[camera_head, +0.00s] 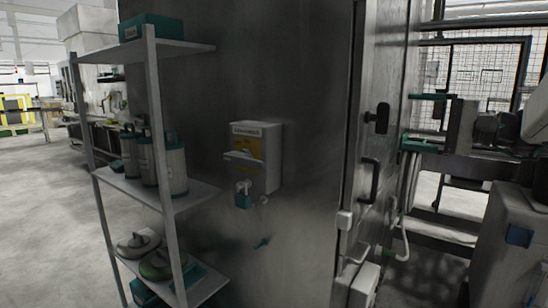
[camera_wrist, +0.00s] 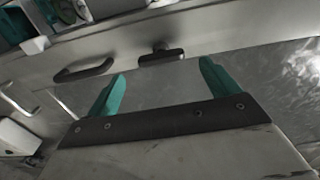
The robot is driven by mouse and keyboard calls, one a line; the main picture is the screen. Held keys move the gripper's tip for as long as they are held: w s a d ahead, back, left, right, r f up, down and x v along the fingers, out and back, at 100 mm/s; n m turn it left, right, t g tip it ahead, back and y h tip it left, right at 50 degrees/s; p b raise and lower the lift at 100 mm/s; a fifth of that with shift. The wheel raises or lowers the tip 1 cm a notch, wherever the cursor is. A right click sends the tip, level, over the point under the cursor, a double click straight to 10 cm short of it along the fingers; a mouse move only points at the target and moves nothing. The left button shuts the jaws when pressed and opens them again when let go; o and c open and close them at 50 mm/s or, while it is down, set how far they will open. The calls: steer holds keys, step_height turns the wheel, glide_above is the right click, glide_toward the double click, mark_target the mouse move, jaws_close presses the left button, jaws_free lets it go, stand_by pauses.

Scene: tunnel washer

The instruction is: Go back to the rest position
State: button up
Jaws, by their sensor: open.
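My gripper (camera_wrist: 163,86) shows in the wrist view, with two teal fingers set wide apart on a dark bar. Nothing is between the fingers. A grey metal surface lies beyond them. A dark latch (camera_wrist: 161,56) and a curved dark handle (camera_wrist: 84,70) are on the metal beyond the fingertips, and I see no contact with either. In the head view, the tall metal cabinet (camera_head: 285,75) carries a similar latch (camera_head: 378,119) and a curved handle (camera_head: 369,180). My gripper does not show in the head view.
A metal shelf rack (camera_head: 172,200) with canisters (camera_head: 170,166) stands at the left. A white dispenser box (camera_head: 256,158) is fixed to the cabinet's side. A grey cabinet (camera_head: 500,232) and machinery stand at the right. The floor (camera_head: 50,220) at the far left is clear.

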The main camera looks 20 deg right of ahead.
steer(key=s+a+f+g+h, duration=0.25)
steer(key=a+f+g, duration=0.2)
steer(key=f, duration=0.35)
steer(key=s+a+f+g+h, duration=0.1)
steer(key=s+a+f+g, duration=0.3)
steer(key=a+f, duration=0.3)
steer(key=s+a+f+n+g+h, duration=0.2)
steer(key=s+a+f+n+h, duration=0.1)
steer(key=s, duration=0.4)
steer(key=s+a+f+n+g+h, duration=0.2)
steer(key=s+a+f+n+h, duration=0.2)
steer(key=s+a+f+n, duration=0.1)
steer(key=s+a+n, duration=0.1)
steer(key=s+n, duration=0.1)
steer(key=shift+s+a, duration=0.3)
steer(key=shift+a, duration=0.1)
steer(key=shift+h, duration=0.25)
